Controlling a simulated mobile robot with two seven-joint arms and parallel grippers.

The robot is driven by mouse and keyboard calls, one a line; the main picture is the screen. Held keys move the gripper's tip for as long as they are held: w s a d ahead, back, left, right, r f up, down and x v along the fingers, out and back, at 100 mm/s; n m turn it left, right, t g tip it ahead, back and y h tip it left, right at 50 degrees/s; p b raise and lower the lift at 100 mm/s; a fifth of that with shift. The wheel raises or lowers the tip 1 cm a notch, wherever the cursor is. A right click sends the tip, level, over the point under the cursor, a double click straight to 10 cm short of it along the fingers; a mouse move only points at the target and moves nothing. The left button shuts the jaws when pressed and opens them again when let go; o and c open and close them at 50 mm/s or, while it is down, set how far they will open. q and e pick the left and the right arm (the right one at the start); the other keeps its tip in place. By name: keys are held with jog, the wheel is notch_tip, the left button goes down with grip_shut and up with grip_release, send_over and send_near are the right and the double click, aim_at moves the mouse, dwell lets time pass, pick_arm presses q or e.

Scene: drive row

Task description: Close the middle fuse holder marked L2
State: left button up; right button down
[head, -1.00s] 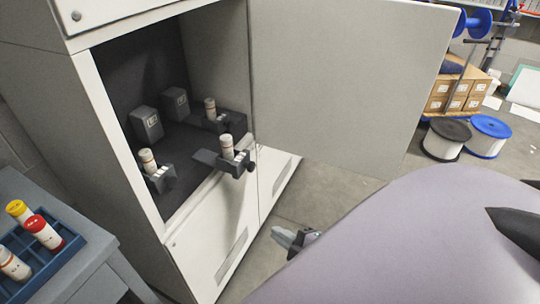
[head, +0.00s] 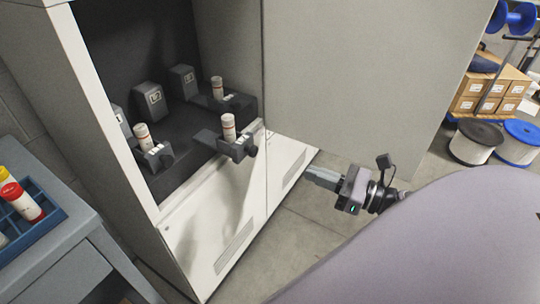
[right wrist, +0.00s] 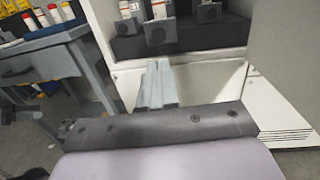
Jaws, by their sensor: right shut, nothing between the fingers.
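The middle fuse holder L2 (head: 236,150) is swung open, its dark carrier sticking out of the cabinet with a white fuse (head: 228,127) upright in it. Its labelled base (head: 154,100) is behind. It also shows in the right wrist view (right wrist: 160,34), beyond my fingers. The left holder (head: 155,160) and the right holder (head: 228,101) are also open, each with a fuse. My right gripper (head: 312,175) is shut and empty, in front of the cabinet, right of and lower than the L2 carrier, apart from it. My left gripper is not in view.
The open cabinet door (head: 375,65) stands above and behind my right gripper. A grey table (head: 75,245) with a blue rack (head: 42,228) of fuses is at the left. Cable spools (head: 474,142) and cartons (head: 490,95) are at the far right. The floor between is clear.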

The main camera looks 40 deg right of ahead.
aim_at(256, 152)
jog(key=p+x, duration=0.2)
jog(key=x, duration=0.8)
jog(key=shift+w+a+r, duration=0.1)
jog(key=shift+w+a, duration=0.05)
jog(key=shift+w, duration=0.2)
jog(key=shift+w+a, duration=0.3)
jog(key=shift+w, duration=0.2)
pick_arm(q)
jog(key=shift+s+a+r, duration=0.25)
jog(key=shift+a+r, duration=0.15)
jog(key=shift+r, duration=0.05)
pick_arm(e)
jog(key=shift+w, duration=0.1)
